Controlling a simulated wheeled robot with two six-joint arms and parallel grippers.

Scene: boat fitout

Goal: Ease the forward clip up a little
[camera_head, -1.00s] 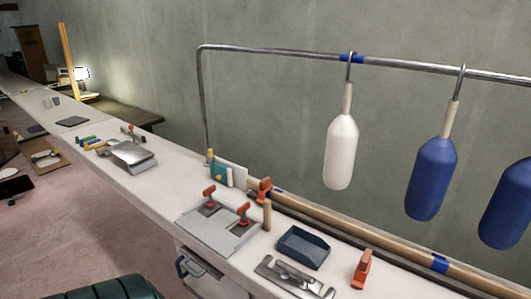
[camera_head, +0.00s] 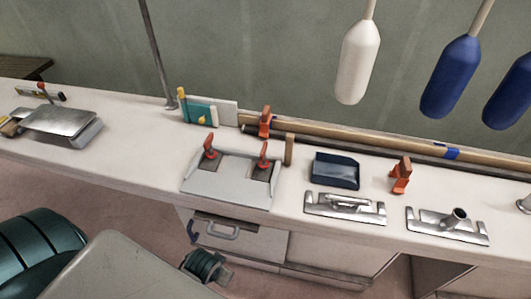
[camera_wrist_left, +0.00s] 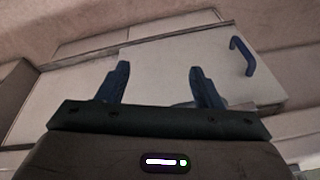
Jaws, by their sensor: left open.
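An orange clip (camera_head: 265,122) stands on the long wooden pole (camera_head: 340,139) at the back of the bench, behind the grey tray. A second orange clip (camera_head: 401,175) stands on the bench top, further right. I cannot tell from the pictures which one is the forward clip. My left gripper (camera_wrist_left: 158,82) shows in the left wrist view, open and empty, with two dark blue fingers. It faces the pale cabinet front below the bench top, apart from both clips. My right gripper is not in view.
A grey tray (camera_head: 228,190) with two red-handled clamps (camera_head: 210,147) sits mid-bench. A dark blue bin (camera_head: 335,171) and metal plates (camera_head: 345,207) lie to its right. White and blue fenders (camera_head: 357,62) hang above. The bench left of the tray has clear room.

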